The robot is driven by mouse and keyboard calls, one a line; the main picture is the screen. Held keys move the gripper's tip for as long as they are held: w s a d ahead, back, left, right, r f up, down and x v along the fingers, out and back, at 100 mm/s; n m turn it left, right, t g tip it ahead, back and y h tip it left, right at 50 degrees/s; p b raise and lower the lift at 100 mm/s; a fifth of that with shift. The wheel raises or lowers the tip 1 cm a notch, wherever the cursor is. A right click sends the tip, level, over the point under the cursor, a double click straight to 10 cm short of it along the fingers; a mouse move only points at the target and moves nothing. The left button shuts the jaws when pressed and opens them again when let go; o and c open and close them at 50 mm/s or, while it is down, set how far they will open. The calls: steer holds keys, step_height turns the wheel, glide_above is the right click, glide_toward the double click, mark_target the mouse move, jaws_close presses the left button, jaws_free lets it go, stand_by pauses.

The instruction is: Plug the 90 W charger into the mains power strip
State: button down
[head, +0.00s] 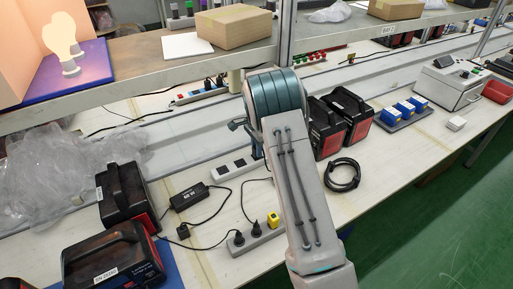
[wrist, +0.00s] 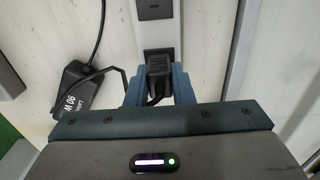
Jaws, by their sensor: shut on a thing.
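The black 90 W charger (head: 189,196) lies on the bench, left of my arm and nearer than the white power strip (head: 232,168). It also shows at the left in the wrist view (wrist: 76,92), with cables leaving it. My gripper (wrist: 158,88) has its blue fingers shut on a black plug (wrist: 158,73), at the near end of the pale strip (wrist: 157,38). A thin cable arcs from beside the charger toward the gripper. Whether the plug is fully seated cannot be told. In the head view my arm hides the plug and the strip's right end.
A grey strip (head: 256,237) with black plugs and a yellow plug (head: 273,219) lies nearer. Black-red battery units stand left (head: 124,197) and right (head: 325,128). A coiled cable (head: 343,175) lies right of my arm. A shelf (head: 150,77) overhangs the back.

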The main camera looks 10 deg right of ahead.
steer(key=shift+f, duration=0.2)
stand_by(0.3)
steer(key=c, duration=1.2)
jaws_free()
steer(key=shift+o, duration=0.2)
step_height(320, 180, up, 14)
steer(key=b, duration=0.1)
steer(key=s+r+n+t, duration=0.1)
steer(key=s+r+n, duration=0.25)
steer(key=s, duration=0.55)
steer(key=s+r+n, duration=0.3)
steer(key=s+r, duration=0.2)
steer(key=s, duration=0.4)
steer(key=s+f+n+t, duration=0.1)
steer(key=s+f+n, duration=0.2)
steer(key=s, duration=1.5)
steer(key=n, duration=0.4)
steer(key=shift+s+f+n+t, duration=0.2)
steer(key=shift+s+n+t, duration=0.15)
steer(key=shift+t, duration=0.05)
